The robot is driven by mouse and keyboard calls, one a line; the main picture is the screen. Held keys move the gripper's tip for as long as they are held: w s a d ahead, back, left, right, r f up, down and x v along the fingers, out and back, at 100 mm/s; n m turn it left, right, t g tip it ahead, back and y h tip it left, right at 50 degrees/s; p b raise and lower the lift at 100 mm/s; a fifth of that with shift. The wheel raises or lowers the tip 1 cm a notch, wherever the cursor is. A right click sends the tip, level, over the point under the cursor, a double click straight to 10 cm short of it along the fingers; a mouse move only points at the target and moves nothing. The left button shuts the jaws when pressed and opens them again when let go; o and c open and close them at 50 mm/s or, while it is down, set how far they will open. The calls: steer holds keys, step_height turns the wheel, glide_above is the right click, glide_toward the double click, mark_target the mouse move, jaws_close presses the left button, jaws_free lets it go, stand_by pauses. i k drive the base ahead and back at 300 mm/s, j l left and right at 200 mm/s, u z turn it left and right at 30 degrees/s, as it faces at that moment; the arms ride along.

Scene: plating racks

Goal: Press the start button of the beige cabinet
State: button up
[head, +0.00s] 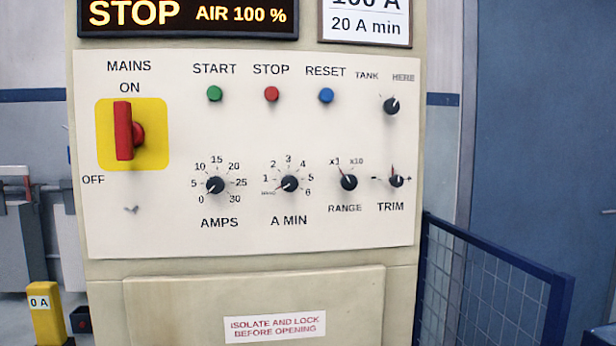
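The beige cabinet (200,290) fills the middle of the head view, with a white control panel (180,220) on its front. The green start button (214,94) sits in the upper row, under the label START. A red stop button (272,94) and a blue reset button (326,95) are to its right. The red mains switch (124,131) on a yellow plate stands upright, its upper end toward ON. The display (188,14) on top reads STOP and AIR 100 %. My gripper is not in view.
Several black knobs, such as the amps knob (215,185), are lower on the panel. A blue mesh fence (490,290) stands at the cabinet's right. A yellow post (47,315) marked 0 A and grey tanks (25,235) are at the left.

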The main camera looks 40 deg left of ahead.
mark_target(214, 94)
steer(key=j+u, duration=0.1)
steer(key=u, duration=0.3)
steer(key=j+u, duration=0.1)
steer(key=u, duration=0.35)
steer(key=j+u, duration=0.1)
steer(key=u, duration=0.3)
steer(key=i+j+u, duration=0.1)
steer(key=u, duration=0.3)
